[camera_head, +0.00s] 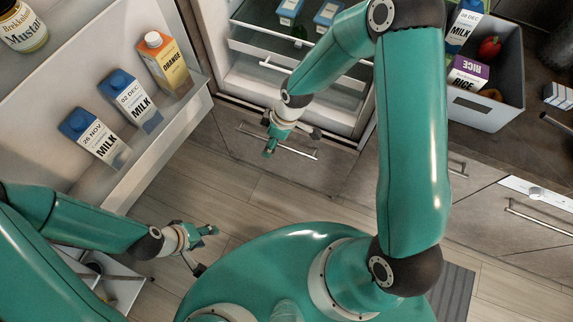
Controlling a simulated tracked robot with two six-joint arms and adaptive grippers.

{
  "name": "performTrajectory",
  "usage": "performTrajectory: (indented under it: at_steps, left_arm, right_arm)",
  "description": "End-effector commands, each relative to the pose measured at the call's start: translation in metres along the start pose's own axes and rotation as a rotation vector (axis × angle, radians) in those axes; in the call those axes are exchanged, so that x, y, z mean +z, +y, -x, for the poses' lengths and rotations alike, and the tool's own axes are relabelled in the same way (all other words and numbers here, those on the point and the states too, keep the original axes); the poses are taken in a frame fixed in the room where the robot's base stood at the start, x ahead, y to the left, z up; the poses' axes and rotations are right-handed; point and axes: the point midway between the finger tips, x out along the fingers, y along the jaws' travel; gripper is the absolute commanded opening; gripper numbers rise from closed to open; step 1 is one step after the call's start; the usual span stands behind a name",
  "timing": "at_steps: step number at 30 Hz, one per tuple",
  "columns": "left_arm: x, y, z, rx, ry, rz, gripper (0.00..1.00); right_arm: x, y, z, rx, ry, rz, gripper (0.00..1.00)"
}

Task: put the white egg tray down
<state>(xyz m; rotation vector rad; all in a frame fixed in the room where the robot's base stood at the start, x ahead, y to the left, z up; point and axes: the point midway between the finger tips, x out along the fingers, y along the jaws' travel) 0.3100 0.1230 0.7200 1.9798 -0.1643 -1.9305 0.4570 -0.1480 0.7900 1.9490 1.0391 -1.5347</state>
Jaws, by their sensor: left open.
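I cannot make out a white egg tray in this view. My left gripper (203,249) is low at the lower left, above the wooden floor. Its fingers are spread, with nothing visible between them. My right gripper (289,141) hangs in front of the open fridge, near the drawer front below it. Its fingers look apart and hold nothing that I can see.
The open fridge door (190,62) at the left holds milk cartons, an orange carton (165,63) and a mustard jar (23,27). A grey crate (487,112) with groceries stands on the right counter. A white bin (118,290) is partly hidden at lower left.

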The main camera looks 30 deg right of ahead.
Motion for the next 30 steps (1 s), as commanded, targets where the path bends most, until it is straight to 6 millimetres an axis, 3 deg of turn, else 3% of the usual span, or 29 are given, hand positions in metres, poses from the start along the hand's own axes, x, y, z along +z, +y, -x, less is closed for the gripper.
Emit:
performTrajectory:
  at_steps: [1,3,6,10,15,30]
  left_arm:
    - [0.000,0.000,0.000,0.000,0.000,0.000,0.47]
    - [0.000,0.000,0.000,0.000,0.000,0.000,0.47]
    - [0.000,0.000,0.000,0.000,0.000,0.000,0.47]
    - [0.000,0.000,0.000,0.000,0.000,0.000,0.47]
    - [0.000,0.000,0.000,0.000,0.000,0.000,0.47]
    - [0.000,0.000,0.000,0.000,0.000,0.000,0.47]
  right_arm:
    - [0.016,-0.026,-0.019,-0.037,0.003,-0.162,0.62]
    - [0.033,-0.055,-0.037,-0.065,0.011,-0.395,0.62]
    - [0.056,-0.088,-0.052,-0.079,0.001,-0.678,0.62]
    - [0.078,-0.115,-0.059,-0.079,-0.015,-0.940,0.62]
    - [0.093,-0.123,-0.059,-0.070,-0.023,-1.075,0.62]
    - [0.092,-0.123,-0.060,-0.069,-0.022,-1.079,0.62]
